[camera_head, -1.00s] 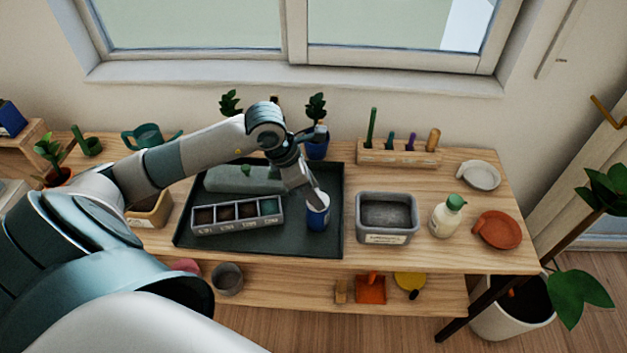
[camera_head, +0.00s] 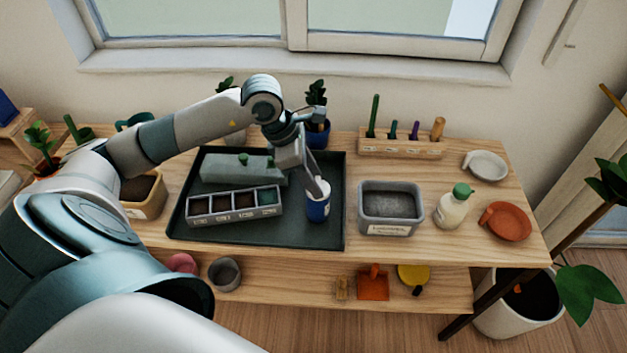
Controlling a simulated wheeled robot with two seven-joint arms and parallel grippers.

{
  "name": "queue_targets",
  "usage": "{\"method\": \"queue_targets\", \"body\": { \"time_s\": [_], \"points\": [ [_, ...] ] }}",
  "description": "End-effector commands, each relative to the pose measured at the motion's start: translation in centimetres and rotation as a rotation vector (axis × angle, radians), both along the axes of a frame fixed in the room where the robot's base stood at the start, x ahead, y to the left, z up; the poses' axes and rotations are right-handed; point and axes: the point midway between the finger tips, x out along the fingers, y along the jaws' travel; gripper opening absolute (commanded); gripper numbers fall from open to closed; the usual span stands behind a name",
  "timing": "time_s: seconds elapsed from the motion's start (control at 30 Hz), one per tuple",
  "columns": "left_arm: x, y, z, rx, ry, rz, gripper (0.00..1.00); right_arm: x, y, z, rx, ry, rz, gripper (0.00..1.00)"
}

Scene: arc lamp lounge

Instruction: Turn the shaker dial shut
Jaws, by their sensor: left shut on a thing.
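The shaker (camera_head: 318,207) is a small blue cylinder with a pale top. It stands upright near the right end of the dark tray (camera_head: 335,230). My left gripper (camera_head: 318,190) comes down on the shaker from above and is shut at its top. The dial at the top is mostly hidden by the fingers, so its setting cannot be read. My right gripper is not in view.
A seed box (camera_head: 236,209) with compartments and a grey-green block (camera_head: 225,170) share the tray. A grey bin (camera_head: 389,228), a green-capped bottle (camera_head: 452,208) and a terracotta dish (camera_head: 508,222) stand to the right. A potted plant (camera_head: 317,136) stands behind my gripper.

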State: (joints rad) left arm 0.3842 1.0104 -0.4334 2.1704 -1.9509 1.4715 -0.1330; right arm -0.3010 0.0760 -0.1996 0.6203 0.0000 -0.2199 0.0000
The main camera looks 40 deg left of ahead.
Motion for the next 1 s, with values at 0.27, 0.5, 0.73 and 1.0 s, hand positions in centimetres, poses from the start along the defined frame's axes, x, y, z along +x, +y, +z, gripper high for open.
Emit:
{"method": "queue_targets", "body": {
  "time_s": [0.27, 0.5, 0.73, 1.0],
  "points": [
    [0.0, 0.0, 0.1, -0.001, 0.001, 0.000, 0.41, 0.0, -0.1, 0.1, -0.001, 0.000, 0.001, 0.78],
    [0.0, 0.0, 0.0, -0.001, 0.001, 0.000, 0.58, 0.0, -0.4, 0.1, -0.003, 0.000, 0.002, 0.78],
    [-0.1, 0.1, 0.2, 0.000, 0.000, 0.000, 0.58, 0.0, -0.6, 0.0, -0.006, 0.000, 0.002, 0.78],
    [-0.6, 0.8, 2.3, 0.002, -0.002, 0.000, 0.58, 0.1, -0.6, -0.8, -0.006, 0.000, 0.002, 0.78]
  ]
}}
